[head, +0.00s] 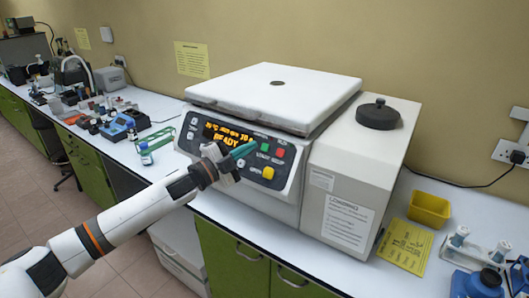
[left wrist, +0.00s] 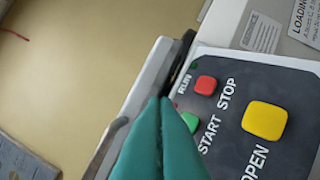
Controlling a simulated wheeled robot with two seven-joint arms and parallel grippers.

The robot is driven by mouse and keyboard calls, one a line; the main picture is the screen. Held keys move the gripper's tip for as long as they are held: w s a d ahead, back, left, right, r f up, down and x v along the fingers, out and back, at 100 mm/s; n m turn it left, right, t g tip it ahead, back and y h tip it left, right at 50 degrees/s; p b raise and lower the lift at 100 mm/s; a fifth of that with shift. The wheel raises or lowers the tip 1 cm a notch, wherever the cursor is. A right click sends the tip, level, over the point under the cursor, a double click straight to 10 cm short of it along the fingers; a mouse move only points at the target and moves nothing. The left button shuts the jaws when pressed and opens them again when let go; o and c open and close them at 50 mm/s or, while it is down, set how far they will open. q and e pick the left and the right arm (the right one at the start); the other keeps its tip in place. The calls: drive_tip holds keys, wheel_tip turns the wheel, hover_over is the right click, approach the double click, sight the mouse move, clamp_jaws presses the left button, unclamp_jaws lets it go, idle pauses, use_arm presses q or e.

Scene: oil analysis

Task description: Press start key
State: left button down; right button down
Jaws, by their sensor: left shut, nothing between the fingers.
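The white machine (head: 330,125) stands on the bench with a dark control panel (head: 203,157) and an orange display reading READY. The green start key (head: 265,147) sits on the panel, and it also shows in the left wrist view (left wrist: 191,122), partly hidden by my fingers. The red stop key (left wrist: 205,85) and large yellow open key (left wrist: 264,120) are beside it. My left gripper (head: 250,148) is shut and empty, its teal fingertips (left wrist: 165,103) in front of the panel next to the start key. I cannot tell whether they touch the key. My right gripper is out of view.
The machine's white lid (head: 275,92) is down. A green rack (head: 155,138) and small lab items stand on the bench to the left. A yellow bin (head: 429,209) and yellow sheet (head: 404,246) lie to the right. Bench front is clear below the panel.

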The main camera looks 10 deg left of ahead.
sight(267, 144)
use_arm(q)
drive_tip(key=shift+w+d+f+b, duration=0.3)
drive_tip(key=shift+w+f, duration=0.2)
drive_tip(key=shift+w, duration=0.25)
drive_tip(key=shift+w+d+f+b, duration=0.3)
drive_tip(key=shift+w+f, duration=0.2)
drive_tip(key=shift+w, duration=0.2)
drive_tip(key=shift+w+f, duration=0.1)
idle(0.9)
drive_tip(key=shift+w+d+f, duration=0.15)
drive_tip(key=shift+w, duration=0.15)
drive_tip(key=shift+w+f, duration=0.2)
drive_tip(key=shift+w, duration=0.05)
idle(0.7)
drive_tip(key=shift+s+r, duration=0.1)
drive_tip(key=shift+s+r+p, duration=0.3)
drive_tip(key=shift+s+p, duration=0.1)
drive_tip(key=shift+s, duration=0.1)
idle(0.4)
